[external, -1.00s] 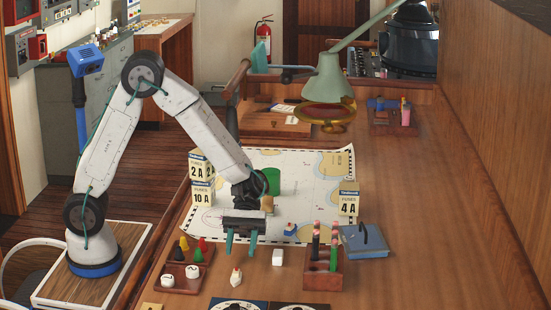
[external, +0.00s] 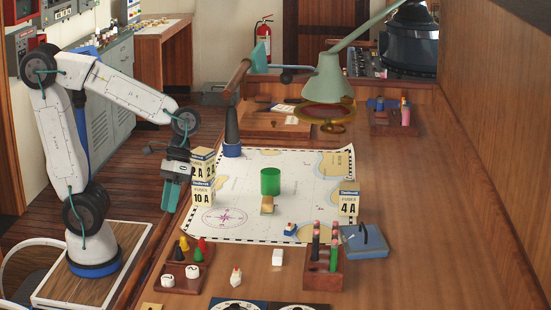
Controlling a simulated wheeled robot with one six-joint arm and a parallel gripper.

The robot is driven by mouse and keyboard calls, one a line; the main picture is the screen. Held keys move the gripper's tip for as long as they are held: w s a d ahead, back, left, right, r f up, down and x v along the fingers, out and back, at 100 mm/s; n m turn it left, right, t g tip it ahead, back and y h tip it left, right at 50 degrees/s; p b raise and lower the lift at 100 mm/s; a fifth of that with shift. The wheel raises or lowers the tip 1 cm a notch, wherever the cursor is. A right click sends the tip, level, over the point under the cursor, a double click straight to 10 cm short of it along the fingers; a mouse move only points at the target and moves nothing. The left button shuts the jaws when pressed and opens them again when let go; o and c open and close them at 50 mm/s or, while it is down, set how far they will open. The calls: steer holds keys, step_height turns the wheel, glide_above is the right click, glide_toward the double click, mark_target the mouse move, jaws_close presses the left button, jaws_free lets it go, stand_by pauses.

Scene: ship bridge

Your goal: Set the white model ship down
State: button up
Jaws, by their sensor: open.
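A small white piece with a reddish top (external: 236,277), which looks like the white model ship, stands on the bare wood in front of the chart. My gripper (external: 171,198) hangs at the left, beside the desk's left edge and the stacked fuse boxes, well apart from the white piece. It is open, with nothing seen between its teal fingers. A blue model ship (external: 289,230) sits on the chart's front edge, and a tan one (external: 267,206) sits in front of a green cylinder (external: 270,181).
Yellow fuse boxes (external: 202,192) stand at the chart's left, and another (external: 348,200) at its right. A white block (external: 278,257), a peg tray (external: 182,270) and a pen rack (external: 323,268) crowd the front. The desk's right side is clear.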

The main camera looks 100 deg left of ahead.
steer(key=s+a+m+t+y, duration=0.1)
steer(key=s+a+m+y, duration=0.1)
steer(key=s+m, duration=0.1)
steer(key=s+a+r+m+t+y, duration=0.1)
steer(key=s+a+m+t+y, duration=0.1)
steer(key=s, duration=0.4)
steer(key=shift+a+m+y, duration=0.5)
steer(key=shift+m+y, duration=0.1)
steer(key=shift+m, duration=0.1)
